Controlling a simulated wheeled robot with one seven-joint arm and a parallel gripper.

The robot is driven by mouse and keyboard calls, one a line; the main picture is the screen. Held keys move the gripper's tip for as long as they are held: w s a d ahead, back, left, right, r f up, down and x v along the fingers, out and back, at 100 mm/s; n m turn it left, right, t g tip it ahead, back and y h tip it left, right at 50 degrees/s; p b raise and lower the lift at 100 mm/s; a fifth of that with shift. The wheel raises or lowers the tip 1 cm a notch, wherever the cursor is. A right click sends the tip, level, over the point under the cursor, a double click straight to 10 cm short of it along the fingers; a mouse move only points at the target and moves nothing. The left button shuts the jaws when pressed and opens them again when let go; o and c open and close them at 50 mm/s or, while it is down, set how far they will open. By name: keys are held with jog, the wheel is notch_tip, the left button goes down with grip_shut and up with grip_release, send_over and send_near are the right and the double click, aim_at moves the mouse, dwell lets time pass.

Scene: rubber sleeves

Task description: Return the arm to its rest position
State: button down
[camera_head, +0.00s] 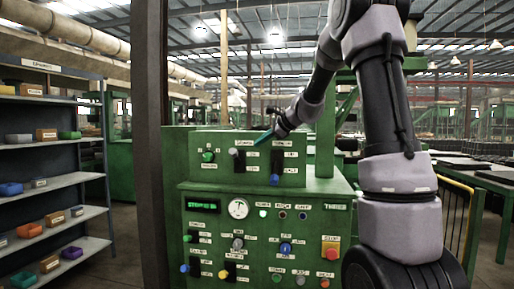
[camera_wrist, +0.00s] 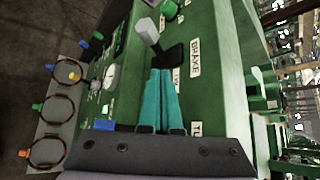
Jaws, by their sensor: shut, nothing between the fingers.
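My arm reaches in from the right in the head view, bent down toward the upper part of a green control panel (camera_head: 220,165). My gripper (camera_head: 258,142) has teal fingers and is close in front of the panel's upper box. In the wrist view my gripper (camera_wrist: 164,72) is shut, its teal fingers side by side with nothing between them. The fingertips are close to a lever with a pale grey handle (camera_wrist: 148,30) and black base, beside a label reading BRAKE (camera_wrist: 194,58). Whether they touch the lever I cannot tell.
Knobs, a round gauge (camera_head: 239,208) and a red button (camera_head: 330,250) cover the panel. Shelves (camera_head: 60,180) with small coloured bins stand left. A yellow rail (camera_head: 455,210) stands right. In the wrist view, dark rings (camera_wrist: 48,152) lie on a grey surface at left.

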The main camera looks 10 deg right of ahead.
jog(key=s+a+r+n+g+h, duration=0.1)
jog(key=s+n, duration=0.4)
jog(key=s, duration=0.8)
jog(key=s+a+r+n+g+h, duration=0.15)
jog(key=s+n, duration=0.45)
jog(key=s, duration=0.8)
jog(key=s+d+f+n+h, duration=0.2)
jog(key=s+d+f+n, duration=0.1)
jog(key=s, duration=0.7)
jog(key=shift+f+n+h, duration=0.35)
jog(key=shift+f+n, duration=0.35)
jog(key=shift+f, duration=0.2)
